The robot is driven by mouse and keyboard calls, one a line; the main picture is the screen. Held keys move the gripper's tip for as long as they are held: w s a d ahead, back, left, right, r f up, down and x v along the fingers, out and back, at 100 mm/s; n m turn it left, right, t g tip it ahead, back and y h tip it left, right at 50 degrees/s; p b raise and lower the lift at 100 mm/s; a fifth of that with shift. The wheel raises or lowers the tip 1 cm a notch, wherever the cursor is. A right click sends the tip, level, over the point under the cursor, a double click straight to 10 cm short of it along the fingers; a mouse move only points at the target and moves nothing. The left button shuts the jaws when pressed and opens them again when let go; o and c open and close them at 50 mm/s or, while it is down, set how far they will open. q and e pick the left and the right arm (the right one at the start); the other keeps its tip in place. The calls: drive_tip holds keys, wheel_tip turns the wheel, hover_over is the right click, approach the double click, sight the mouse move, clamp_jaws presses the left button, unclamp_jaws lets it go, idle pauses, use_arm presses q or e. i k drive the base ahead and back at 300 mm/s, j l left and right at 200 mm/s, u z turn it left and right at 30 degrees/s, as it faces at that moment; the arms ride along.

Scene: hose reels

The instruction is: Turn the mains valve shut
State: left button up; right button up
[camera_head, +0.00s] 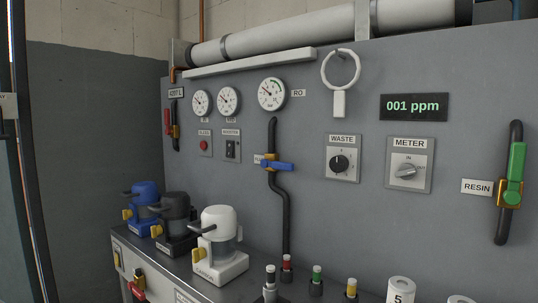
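No label that I can read says mains, so I cannot tell which valve is the mains valve. A red-handled valve (168,122) is at the panel's far left, its handle upright beside a short black pipe. A blue valve handle (278,166) lies roughly level across a black pipe; its label is partly hidden. A green valve handle (516,162) stands upright along a pipe by the RESIN label. A red and brass fitting (137,289) shows low on the bench front, partly cut off by the picture edge. Neither of my grippers is in view.
Blue (144,197), black (176,215) and white (219,228) housings with yellow levers stand on the bench. Bottles with coloured tops (317,281) line its front right. The panel holds gauges (271,95), WASTE (340,163) and METER (407,170) knobs and a "001 ppm" display (413,107).

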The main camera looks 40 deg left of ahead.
sight(166, 112)
drive_tip(key=u, duration=1.95)
